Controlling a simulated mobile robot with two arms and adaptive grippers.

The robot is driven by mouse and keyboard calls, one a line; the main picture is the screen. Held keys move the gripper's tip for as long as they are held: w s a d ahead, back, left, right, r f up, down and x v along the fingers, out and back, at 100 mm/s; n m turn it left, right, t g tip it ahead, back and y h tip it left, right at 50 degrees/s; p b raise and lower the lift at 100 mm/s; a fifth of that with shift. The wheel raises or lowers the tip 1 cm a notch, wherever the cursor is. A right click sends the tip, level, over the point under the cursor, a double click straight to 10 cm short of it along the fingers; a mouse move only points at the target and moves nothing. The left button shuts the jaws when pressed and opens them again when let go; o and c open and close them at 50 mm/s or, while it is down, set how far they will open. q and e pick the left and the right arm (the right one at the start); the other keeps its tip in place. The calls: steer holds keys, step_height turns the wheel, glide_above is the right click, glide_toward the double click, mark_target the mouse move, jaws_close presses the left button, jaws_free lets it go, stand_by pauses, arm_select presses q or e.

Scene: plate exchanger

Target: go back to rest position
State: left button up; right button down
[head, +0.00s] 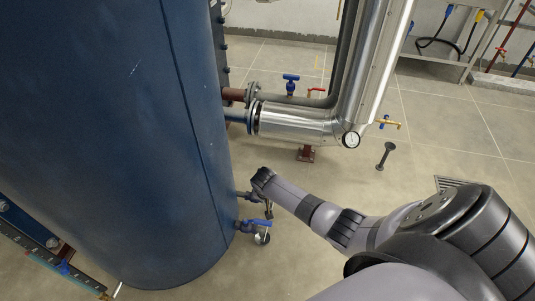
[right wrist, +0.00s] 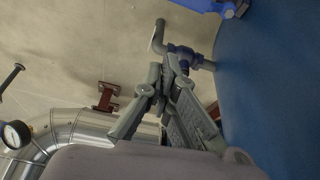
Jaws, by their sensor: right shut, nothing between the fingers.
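My right arm comes in from the lower right in the head view and reaches toward the lower side of the big blue tank (head: 110,140). My right gripper (head: 268,212) is at its end, close to the tank's low outlets and partly hard to make out. In the right wrist view the right gripper (right wrist: 168,72) is shut and empty. Its fingertips are close to a small pipe valve (right wrist: 182,55) on the tank; I cannot tell whether they touch it. My left gripper is not in view.
A low valve with a blue handle (head: 256,222) sticks out from the tank. Silver insulated piping (head: 295,122) with a gauge (head: 351,140) stands behind the gripper. A dark floor post (head: 385,156) stands to the right. The tiled floor between is clear.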

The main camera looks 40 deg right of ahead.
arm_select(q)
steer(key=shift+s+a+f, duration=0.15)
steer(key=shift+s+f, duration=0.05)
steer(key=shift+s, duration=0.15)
